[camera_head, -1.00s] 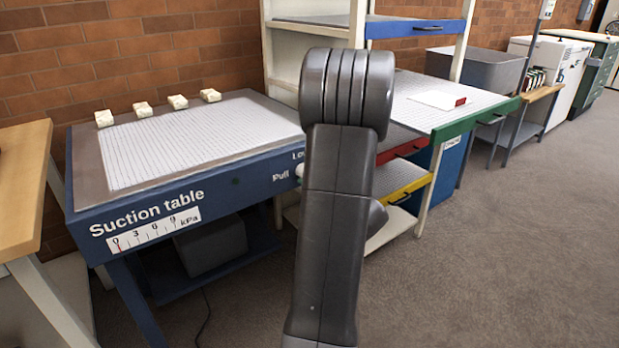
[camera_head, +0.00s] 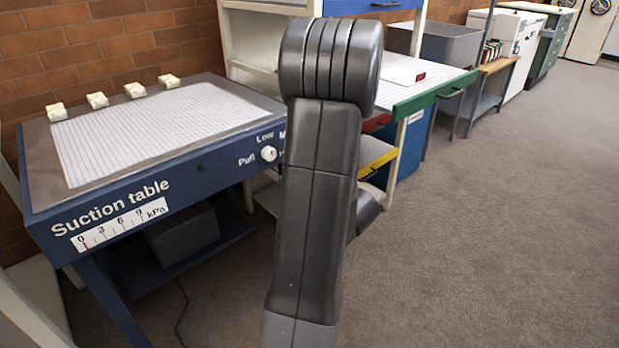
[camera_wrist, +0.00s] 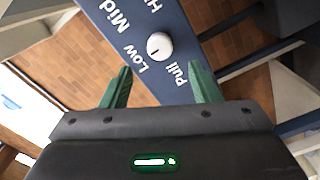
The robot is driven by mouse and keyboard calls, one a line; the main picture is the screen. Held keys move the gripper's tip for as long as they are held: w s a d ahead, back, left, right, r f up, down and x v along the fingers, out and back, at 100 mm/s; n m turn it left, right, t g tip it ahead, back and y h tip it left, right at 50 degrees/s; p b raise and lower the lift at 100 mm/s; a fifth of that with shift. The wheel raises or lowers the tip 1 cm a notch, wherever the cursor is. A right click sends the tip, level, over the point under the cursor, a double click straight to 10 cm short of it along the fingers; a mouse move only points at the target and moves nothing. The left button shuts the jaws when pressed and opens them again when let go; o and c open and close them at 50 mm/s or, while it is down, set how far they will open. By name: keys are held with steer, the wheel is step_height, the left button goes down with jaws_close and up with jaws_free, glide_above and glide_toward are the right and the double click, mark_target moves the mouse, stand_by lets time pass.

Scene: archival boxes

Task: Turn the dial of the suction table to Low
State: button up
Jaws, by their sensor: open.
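The suction table (camera_head: 110,215) is blue with a pale gridded top and stands at the left in the head view. Its white round dial (camera_head: 268,153) is on the front panel beside my arm.
Several small cream blocks (camera_head: 97,100) sit along the table's back edge. A shelf unit with a green-edged top (camera_head: 435,94) stands behind my arm. A grey sink (camera_head: 435,52) and white cabinets are farther right. The carpet at the right is clear.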

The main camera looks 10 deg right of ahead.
mark_target(271, 155)
steer(key=v, duration=0.7)
steer(key=shift+p, duration=0.4)
steer(key=shift+w+a, duration=0.1)
steer(key=shift+w, duration=0.05)
steer(key=b+x, duration=0.2)
steer(key=x, duration=1.1)
steer(key=shift+w+a, duration=0.2)
steer(key=shift+s+d, duration=0.1)
